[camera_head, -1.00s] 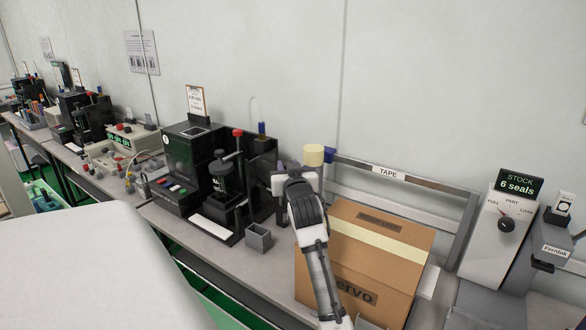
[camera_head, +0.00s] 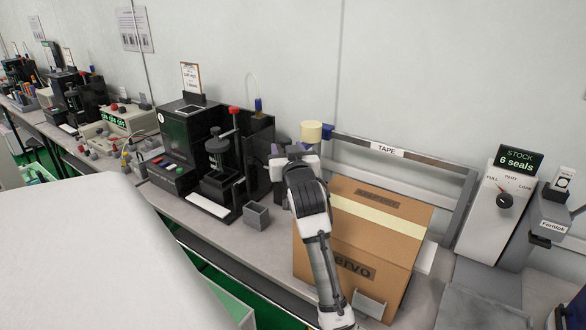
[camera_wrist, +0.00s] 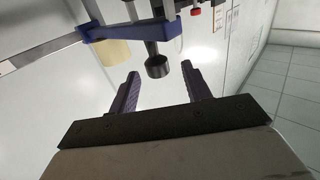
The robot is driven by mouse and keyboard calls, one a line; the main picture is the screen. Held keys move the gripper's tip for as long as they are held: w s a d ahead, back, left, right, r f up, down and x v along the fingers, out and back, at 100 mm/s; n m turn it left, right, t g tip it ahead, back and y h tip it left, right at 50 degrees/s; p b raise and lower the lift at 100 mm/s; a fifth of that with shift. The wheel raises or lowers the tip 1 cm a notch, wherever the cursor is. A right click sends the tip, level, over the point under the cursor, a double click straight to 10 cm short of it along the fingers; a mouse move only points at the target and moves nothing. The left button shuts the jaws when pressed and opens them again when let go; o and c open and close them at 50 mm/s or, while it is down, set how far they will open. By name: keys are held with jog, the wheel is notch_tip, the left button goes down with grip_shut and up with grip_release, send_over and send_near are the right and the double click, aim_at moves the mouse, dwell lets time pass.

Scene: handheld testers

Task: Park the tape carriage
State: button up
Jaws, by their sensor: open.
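The tape carriage is a blue-purple bracket (camera_wrist: 132,29) carrying a tan tape roll (camera_wrist: 114,52). Its roll also shows in the head view (camera_head: 311,131), near the left end of the grey rail frame (camera_head: 440,162) labelled TAPE. A dark round knob (camera_wrist: 158,67) on a stem hangs from the bracket. My gripper (camera_wrist: 159,71) is open. The knob appears between or just beyond its fingertips, with gaps on both sides; the depth is unclear.
A closed cardboard box (camera_head: 335,262) with a pale tape strip stands below the rail. A black press machine (camera_head: 222,172) and a small grey bin (camera_head: 256,216) are to the left. A STOCK dispenser (camera_head: 497,225) is at the right. The wall is close behind.

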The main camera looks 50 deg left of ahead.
jog(key=b+v, duration=0.2)
jog(key=v, duration=0.7)
jog(key=shift+s+d+r, duration=0.1)
jog(key=shift+s, duration=0.05)
